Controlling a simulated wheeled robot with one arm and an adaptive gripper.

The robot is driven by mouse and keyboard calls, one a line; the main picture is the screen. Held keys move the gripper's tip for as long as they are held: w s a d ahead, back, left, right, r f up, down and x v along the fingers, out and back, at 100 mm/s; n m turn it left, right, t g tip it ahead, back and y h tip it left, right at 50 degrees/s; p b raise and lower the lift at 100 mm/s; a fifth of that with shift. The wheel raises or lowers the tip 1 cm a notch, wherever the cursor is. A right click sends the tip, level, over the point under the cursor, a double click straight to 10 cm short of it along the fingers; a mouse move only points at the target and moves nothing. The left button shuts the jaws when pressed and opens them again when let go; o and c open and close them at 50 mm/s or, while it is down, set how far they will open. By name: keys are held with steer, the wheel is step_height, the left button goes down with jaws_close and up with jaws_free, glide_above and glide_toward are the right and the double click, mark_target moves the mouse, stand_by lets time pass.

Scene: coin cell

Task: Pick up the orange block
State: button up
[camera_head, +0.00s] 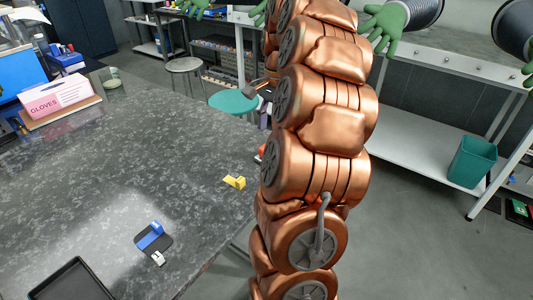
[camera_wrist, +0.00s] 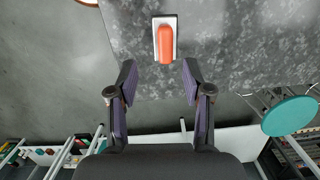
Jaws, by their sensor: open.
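The orange block (camera_wrist: 165,44) is a rounded, elongated piece on a white base (camera_wrist: 155,23), on the grey speckled table (camera_wrist: 230,50). In the wrist view it sits at the top centre, just beyond my gripper (camera_wrist: 159,76). My gripper is open and empty, with its two dark fingers apart on either side below the block. The fingertips do not surround the block in this view. In the head view a small bit of orange (camera_head: 261,151) shows at the left edge of my copper arm, which hides the rest.
A yellow block (camera_head: 235,182) lies near the table edge. A blue piece (camera_head: 150,236) sits on a dark pad, with a black tray (camera_head: 72,283) at front left. A gloves box (camera_head: 58,97) stands at back left. A teal stool (camera_head: 232,102) is beyond the table.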

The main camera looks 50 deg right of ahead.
mark_target(266, 144)
steer(key=shift+w+a+f+p, duration=0.1)
steer(key=shift+a+f+p, duration=0.15)
steer(key=shift+f, duration=0.95)
steer(key=shift+w+a+f+p, duration=0.2)
steer(key=shift+f+p, duration=0.1)
steer(key=shift+f, duration=0.85)
steer(key=shift+w+a+f+p, duration=0.1)
steer(key=shift+a+f+p, duration=0.15)
steer(key=shift+f, duration=0.95)
steer(key=shift+c, duration=0.2)
jaws_close()
